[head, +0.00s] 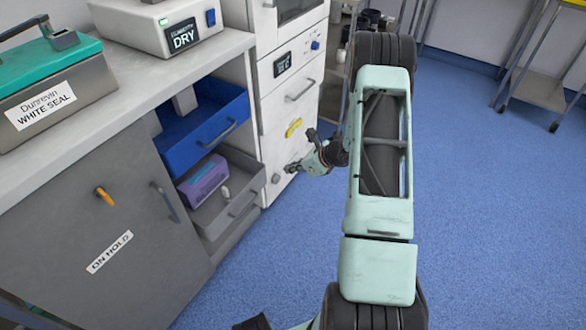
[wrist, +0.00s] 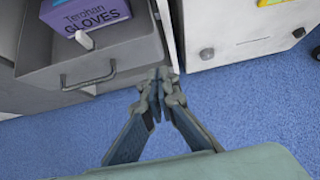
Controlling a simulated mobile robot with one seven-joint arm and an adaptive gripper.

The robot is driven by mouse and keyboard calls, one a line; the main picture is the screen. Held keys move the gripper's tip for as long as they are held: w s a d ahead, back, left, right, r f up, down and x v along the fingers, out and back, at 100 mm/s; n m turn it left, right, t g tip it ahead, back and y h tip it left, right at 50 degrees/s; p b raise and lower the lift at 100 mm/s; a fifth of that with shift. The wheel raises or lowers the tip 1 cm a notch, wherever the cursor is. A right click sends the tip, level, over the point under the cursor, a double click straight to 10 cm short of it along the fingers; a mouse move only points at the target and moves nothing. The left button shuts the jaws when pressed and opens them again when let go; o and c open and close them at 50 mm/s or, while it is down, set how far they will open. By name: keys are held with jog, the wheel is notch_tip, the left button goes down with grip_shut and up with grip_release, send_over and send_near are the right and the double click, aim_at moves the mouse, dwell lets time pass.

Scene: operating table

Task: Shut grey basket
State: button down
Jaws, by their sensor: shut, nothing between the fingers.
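The grey basket (head: 243,189) is pulled out from the lower part of the open cabinet bay. It holds a purple box and a small white object. In the wrist view, the basket (wrist: 122,55) lies to the upper left, with its dark bar handle (wrist: 88,79) on its front. My gripper (head: 290,168) is beside the basket's front right in the head view. In the wrist view, my gripper (wrist: 158,76) has its fingertips together, with nothing between them, right of the handle. It looks apart from the handle; exact depth is hard to tell.
A blue basket (head: 205,124) is also pulled out, above the grey one. The purple glove box (head: 203,181) lies inside the grey basket. A white cabinet with drawers (head: 290,90) stands just right of the bay. Blue floor (head: 260,285) is clear in front.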

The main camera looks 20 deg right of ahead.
jog(key=w+a+f, duration=0.1)
jog(key=w+a+f+b, duration=0.1)
jog(key=w, duration=0.1)
jog(key=w+a+f+b, duration=0.1)
jog(key=w+a+f, duration=0.1)
jog(key=shift+w, duration=0.15)
jog(key=shift+w+a+r, duration=0.1)
jog(key=shift+w+a, duration=0.2)
jog(key=shift+w, duration=0.2)
